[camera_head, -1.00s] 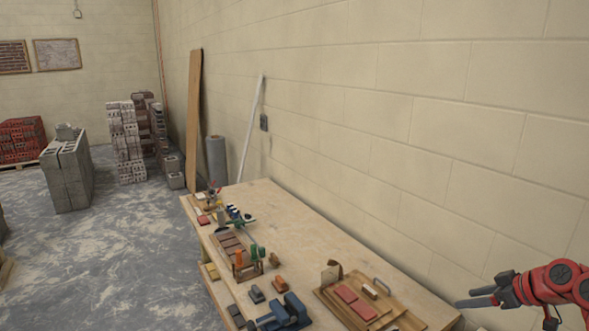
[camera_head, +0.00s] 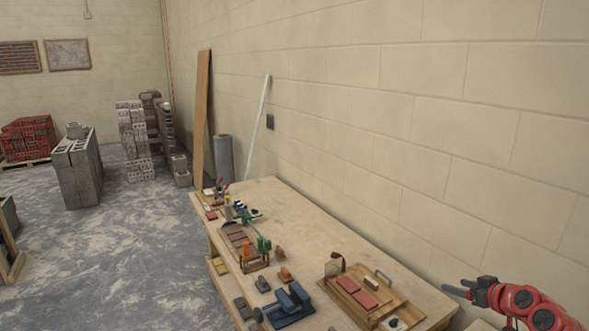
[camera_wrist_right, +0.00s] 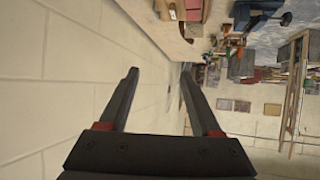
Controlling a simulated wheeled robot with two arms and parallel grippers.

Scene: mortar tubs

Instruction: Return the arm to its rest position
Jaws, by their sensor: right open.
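My right arm is red and black and comes in at the lower right of the head view. Its gripper (camera_head: 458,289) is beyond the right edge of the wooden workbench (camera_head: 318,223), close to the block wall, and touches nothing that I can see. In the right wrist view the two dark fingers (camera_wrist_right: 160,95) stand apart with only wall and empty air between them, so the gripper is open and empty. My left gripper is in neither view.
The bench carries a wooden tray (camera_head: 384,310) with red pieces, a blue tool (camera_head: 288,303) and several small tools. The block wall (camera_head: 440,120) runs close along the right. Grey blocks (camera_head: 78,170) stand on the floor at left. Open floor (camera_head: 130,240) lies left of the bench.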

